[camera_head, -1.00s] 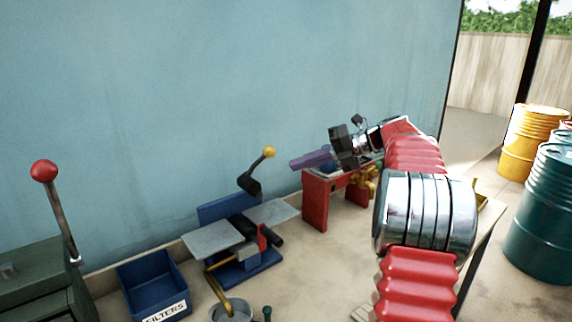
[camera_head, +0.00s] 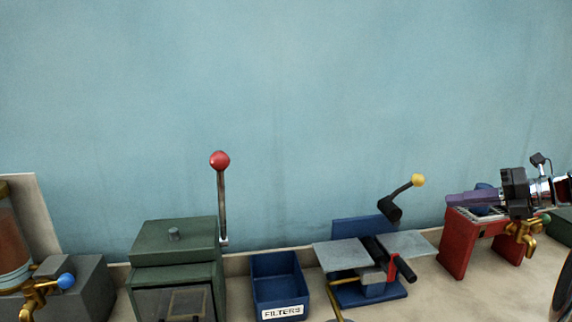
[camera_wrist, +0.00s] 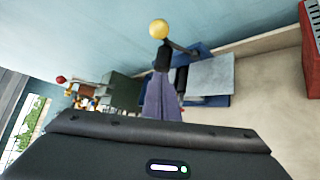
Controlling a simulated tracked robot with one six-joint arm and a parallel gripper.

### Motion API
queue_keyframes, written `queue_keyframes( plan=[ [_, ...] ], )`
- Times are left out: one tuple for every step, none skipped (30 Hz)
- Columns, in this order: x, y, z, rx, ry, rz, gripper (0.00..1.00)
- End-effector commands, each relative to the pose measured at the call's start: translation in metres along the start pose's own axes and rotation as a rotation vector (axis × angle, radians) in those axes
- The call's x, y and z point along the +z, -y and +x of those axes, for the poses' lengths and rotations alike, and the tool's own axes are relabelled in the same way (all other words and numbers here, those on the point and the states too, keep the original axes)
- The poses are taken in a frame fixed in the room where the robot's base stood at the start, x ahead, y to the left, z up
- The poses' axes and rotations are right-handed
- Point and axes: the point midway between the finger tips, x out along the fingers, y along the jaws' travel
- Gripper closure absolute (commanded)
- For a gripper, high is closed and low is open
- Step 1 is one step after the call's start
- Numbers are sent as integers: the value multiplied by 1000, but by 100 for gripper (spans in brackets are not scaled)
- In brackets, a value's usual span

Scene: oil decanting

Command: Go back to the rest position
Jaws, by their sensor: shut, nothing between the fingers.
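My gripper (camera_head: 452,200) is at the right of the head view, its purple fingers pointing left in front of the blue wall. It appears above the red bench (camera_head: 455,245); how far apart they are I cannot tell. In the wrist view the purple fingers (camera_wrist: 161,84) lie together, shut and empty. Beyond their tips stand the yellow knob (camera_wrist: 158,29) and dark lever of the blue press. Most of my arm is outside the head view.
The blue press (camera_head: 365,292) with grey plates and a yellow-knobbed lever stands left of the bench. Further left are the blue FILTERS bin (camera_head: 279,290), a green box machine (camera_head: 174,245) with a red-knobbed lever (camera_head: 220,161), and a brown-filled clear vessel (camera_head: 12,250).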

Motion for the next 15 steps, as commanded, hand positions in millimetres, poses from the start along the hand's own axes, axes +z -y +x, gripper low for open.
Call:
queue_keyframes(
  plan=[
    [1, 3, 0, -12, 4, -52, 100],
    [2, 6, 0, -22, 6, -89, 100],
    [1, 10, 0, -38, 4, -140, 100],
    [0, 15, 1, -50, 1, -177, 100],
    [-2, 20, 2, -63, -2, -214, 100],
    [-5, 28, 3, -80, -10, -261, 100],
    [-8, 34, 4, -93, -17, -295, 100],
    [-12, 41, 6, -106, -25, -327, 100],
    [-16, 49, 7, -122, -38, -372, 100],
    [-20, 56, 9, -135, -49, -406, 100],
    [-25, 61, 9, -148, -61, -442, 100],
    [-30, 67, 10, -165, -78, -489, 100],
    [-35, 71, 10, -178, -91, -525, 100],
    [-39, 74, 11, -189, -106, -562, 100],
    [-46, 79, 12, -204, -128, -612, 100]
  ],
)
